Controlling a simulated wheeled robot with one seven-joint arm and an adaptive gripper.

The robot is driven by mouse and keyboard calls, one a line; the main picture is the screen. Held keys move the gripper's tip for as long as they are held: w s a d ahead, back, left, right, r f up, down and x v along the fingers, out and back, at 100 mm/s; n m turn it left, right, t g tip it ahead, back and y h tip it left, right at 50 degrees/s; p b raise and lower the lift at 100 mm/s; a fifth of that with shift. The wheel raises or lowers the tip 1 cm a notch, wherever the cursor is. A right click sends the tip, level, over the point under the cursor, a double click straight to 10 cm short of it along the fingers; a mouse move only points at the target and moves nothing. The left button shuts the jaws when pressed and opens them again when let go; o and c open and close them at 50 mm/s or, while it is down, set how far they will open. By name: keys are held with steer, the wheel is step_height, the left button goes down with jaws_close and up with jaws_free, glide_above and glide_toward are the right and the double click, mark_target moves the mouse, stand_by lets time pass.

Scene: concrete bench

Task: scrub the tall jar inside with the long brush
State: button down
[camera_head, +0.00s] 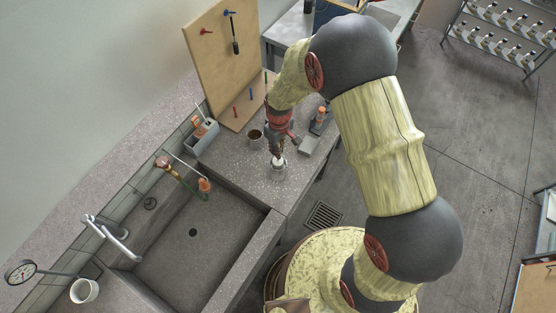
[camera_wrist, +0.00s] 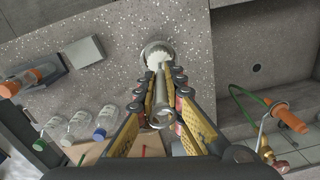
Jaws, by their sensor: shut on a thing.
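The tall jar (camera_head: 278,174) stands on the speckled bench top beside the sink, directly below my gripper (camera_head: 276,150). The wrist view shows its grey round rim (camera_wrist: 146,47) from above. The long brush has a grey handle (camera_wrist: 160,92) with a ring at its near end. My gripper (camera_wrist: 162,108) is shut on this handle. The brush's white bristle head (camera_wrist: 158,60) is at the jar's mouth, with the rim showing around its far side. How deep the bristles sit is hard to tell, and the jar's inside is hidden.
A dark-filled cup (camera_head: 255,136) stands just left of my gripper. The sink (camera_head: 190,252) is at front left. A pegboard (camera_head: 226,60) stands behind. Several clear bottles (camera_wrist: 104,122) show in the wrist view.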

steer(key=shift+f+b, duration=2)
steer(key=shift+f, duration=0.4)
steer(key=shift+r+p, duration=4)
steer(key=shift+r, duration=2.85)
